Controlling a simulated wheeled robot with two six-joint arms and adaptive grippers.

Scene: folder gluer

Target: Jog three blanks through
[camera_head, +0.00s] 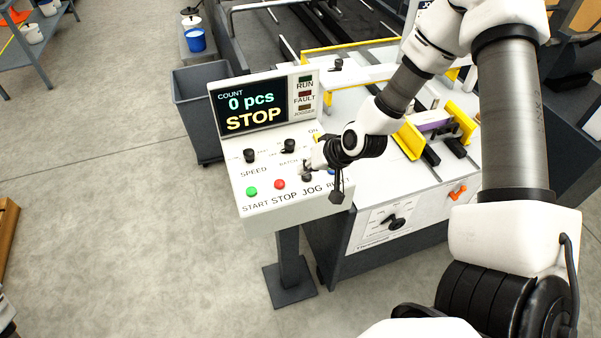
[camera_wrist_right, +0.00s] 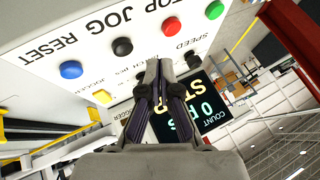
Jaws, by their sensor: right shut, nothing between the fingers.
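The control panel (camera_head: 285,212) shows "COUNT 0 pcs" and "STOP" on its display (camera_head: 250,108). Its front row has a green START button (camera_head: 251,191), a red STOP button (camera_head: 279,184), a black JOG button (camera_head: 307,177) and a blue RESET button (camera_wrist_right: 71,69). My right gripper (camera_head: 308,164) is shut and empty, just above the panel behind JOG. In the wrist view its fingertips (camera_wrist_right: 160,66) point at the panel, beside the JOG button (camera_wrist_right: 122,46); contact cannot be told. A purple stack (camera_head: 434,126), perhaps the blanks, sits between yellow guides, partly hidden by my arm. My left gripper is not in view.
Black knobs (camera_head: 289,145) stand on the panel behind the buttons. The white machine table (camera_head: 364,188) is to the right, with a rotary dial (camera_head: 395,223) and an orange handle (camera_head: 457,192). A grey bin (camera_head: 195,100) stands behind the panel.

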